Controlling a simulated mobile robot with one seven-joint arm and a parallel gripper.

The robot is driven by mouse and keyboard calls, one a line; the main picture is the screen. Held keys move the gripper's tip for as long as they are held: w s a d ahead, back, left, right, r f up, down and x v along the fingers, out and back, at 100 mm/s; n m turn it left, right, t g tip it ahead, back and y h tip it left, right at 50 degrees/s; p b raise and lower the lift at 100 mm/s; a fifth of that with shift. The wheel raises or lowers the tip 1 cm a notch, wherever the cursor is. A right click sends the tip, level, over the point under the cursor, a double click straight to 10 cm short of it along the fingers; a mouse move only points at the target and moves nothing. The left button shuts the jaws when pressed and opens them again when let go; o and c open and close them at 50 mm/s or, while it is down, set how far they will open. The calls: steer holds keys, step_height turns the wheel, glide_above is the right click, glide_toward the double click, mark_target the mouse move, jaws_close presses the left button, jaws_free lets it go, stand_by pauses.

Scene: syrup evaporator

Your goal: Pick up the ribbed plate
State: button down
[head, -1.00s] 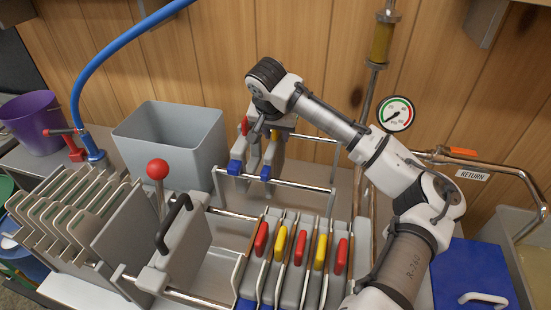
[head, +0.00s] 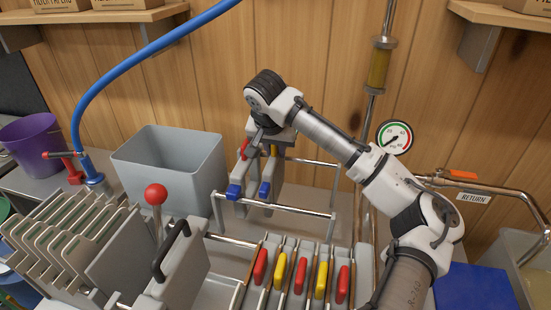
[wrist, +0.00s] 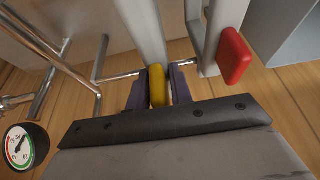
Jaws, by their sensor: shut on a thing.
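Two pale plates with blue feet hang side by side at the back rails in the head view. The right one (head: 266,191) has a yellow tab (wrist: 157,85), and the left one (head: 240,203) has a red tab (wrist: 233,57). My gripper (wrist: 158,88) is shut on the yellow tab, with one dark finger on each side of it. It reaches down from above, and the wrist hides much of the plates' tops. I cannot make out ribs on the held plate's faces. The red tab stands free beside my gripper.
A row of plates with red and yellow tabs (head: 300,275) stands in front. A grey bin (head: 168,170) is at the back left, near a red-knobbed lever (head: 156,195). Several slanted plates (head: 65,235) fill the left. A gauge (head: 394,137) and pipes are at the right.

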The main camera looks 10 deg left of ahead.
step_height(320, 180, up, 17)
steer(key=b, duration=0.1)
steer(key=shift+r+b, duration=0.2)
steer(key=shift+b, duration=0.15)
steer(key=shift+d, duration=0.15)
stand_by(1.3)
